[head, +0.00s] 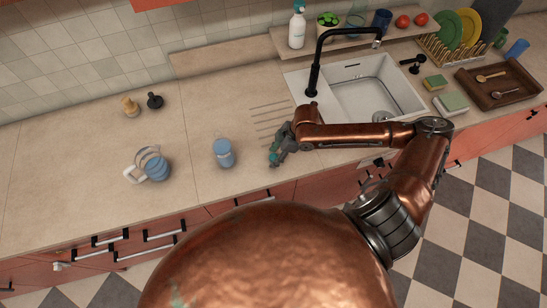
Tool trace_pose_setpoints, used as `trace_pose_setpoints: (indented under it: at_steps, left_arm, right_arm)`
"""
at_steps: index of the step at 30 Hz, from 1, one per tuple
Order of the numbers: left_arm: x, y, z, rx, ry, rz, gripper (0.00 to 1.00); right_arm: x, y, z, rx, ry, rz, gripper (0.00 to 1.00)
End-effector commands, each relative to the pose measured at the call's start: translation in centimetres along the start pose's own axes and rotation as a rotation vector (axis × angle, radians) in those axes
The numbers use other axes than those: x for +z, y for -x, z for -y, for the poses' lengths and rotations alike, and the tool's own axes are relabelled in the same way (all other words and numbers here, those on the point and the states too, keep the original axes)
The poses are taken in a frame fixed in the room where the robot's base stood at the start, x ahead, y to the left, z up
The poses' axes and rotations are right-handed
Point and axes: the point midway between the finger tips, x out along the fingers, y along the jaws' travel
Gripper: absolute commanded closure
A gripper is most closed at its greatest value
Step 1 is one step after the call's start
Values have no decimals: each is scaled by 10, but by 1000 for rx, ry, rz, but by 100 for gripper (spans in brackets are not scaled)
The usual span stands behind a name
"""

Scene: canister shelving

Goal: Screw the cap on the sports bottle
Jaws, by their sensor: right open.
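A small blue bottle (224,157), which looks like the sports bottle, stands upright on the beige counter. Its round blue top (222,145) shows; I cannot tell whether this is a separate cap or how it sits. My right gripper (274,157) is to the right of the bottle, open and apart from it, low over the counter near its front edge. The gripper looks empty. My left gripper is not in view.
A blue, ringed jug-like item with a white handle (134,174) stands left of the bottle. Two small knobbed items, one wooden (131,107) and one black (154,101), stand behind. A sink (372,97) with a black faucet (314,78) is at right. The counter's left (50,180) is clear.

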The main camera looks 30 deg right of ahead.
Motion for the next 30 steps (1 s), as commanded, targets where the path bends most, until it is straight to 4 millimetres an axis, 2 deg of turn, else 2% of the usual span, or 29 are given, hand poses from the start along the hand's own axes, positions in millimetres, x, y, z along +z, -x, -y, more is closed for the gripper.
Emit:
trace_pose_setpoints:
  at_steps: [4,16,30]
  left_arm:
    - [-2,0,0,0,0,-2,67]
    - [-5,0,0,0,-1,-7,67]
    - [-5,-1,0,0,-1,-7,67]
  right_arm:
    - [0,0,0,0,0,0,56]
    - [0,0,0,0,0,0,83]
    - [-2,4,0,0,0,-1,84]
